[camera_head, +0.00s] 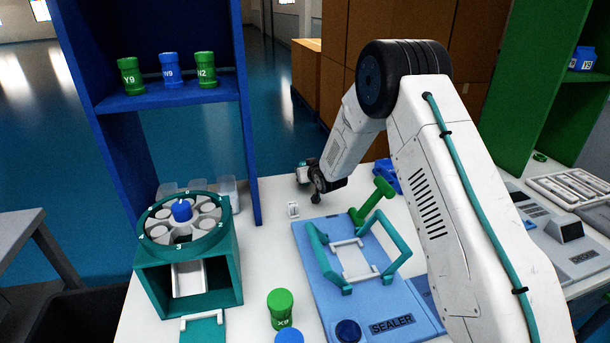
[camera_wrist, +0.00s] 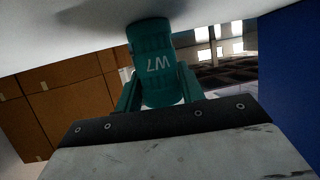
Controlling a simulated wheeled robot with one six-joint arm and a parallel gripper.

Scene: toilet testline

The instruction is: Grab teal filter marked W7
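The teal filter marked W7 (camera_wrist: 153,50) fills the upper middle of the wrist view, with its pale lettering upside down. My gripper (camera_wrist: 160,78) has a teal finger against each side of its body, with no clear gap. The filter's far end is close to a white surface with a shadow on it; I cannot tell whether they touch. In the head view my gripper (camera_head: 306,174) is small, beyond the far edge region of the white table, and the filter's marking cannot be read there.
A blue shelf (camera_head: 170,98) at left bears green and blue filters. A teal carousel (camera_head: 190,250) stands on the table. A blue sealer (camera_head: 340,270) with teal handles and a green filter marked X9 (camera_head: 281,308) are nearer. Brown boxes (camera_head: 400,35) stand behind my arm.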

